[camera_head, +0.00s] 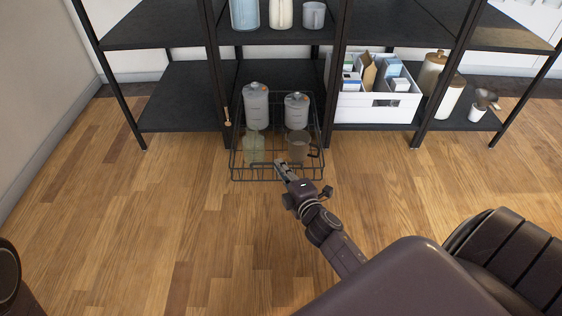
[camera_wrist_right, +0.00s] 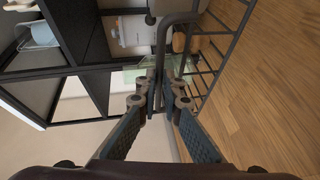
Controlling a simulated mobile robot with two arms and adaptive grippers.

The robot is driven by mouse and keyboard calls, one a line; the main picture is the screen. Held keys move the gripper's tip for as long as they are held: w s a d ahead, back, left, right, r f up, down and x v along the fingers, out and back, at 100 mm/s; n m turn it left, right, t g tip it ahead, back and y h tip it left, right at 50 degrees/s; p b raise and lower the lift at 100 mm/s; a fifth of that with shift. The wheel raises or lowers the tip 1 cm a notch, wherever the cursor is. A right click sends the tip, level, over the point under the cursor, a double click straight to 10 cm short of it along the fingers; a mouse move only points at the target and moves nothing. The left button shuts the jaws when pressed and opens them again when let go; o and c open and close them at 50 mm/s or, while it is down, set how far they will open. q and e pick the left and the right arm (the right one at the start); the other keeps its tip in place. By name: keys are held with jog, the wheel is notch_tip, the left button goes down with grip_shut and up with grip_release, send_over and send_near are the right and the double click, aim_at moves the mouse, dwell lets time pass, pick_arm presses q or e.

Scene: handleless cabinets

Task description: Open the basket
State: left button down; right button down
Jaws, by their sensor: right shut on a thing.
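The wire basket (camera_head: 250,178) is dark metal and sticks out from the bottom shelf of the black shelving unit, over the wood floor. It holds two grey canisters (camera_head: 256,106) (camera_head: 297,111) at the back, with a clear greenish glass (camera_head: 255,147) and a brownish mug or jug (camera_head: 298,147) in front. My right gripper (camera_head: 280,164) is at the front rim of the basket. In the right wrist view my right gripper (camera_wrist_right: 168,92) has its fingers closed around the basket's wire (camera_wrist_right: 160,50). The far end of the basket is partly hidden under the shelf. My left gripper is out of view.
A white crate (camera_head: 375,112) with boxes stands on the bottom shelf to the right. Wooden-lidded jars (camera_head: 450,98) are beyond it. A dark upright post (camera_head: 215,75) is close to the basket's left. The floor (camera_head: 180,220) in front is clear.

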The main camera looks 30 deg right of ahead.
jog(key=c, duration=2.4)
grip_release()
jog(key=v, duration=1.2)
jog(key=shift+d, duration=0.1)
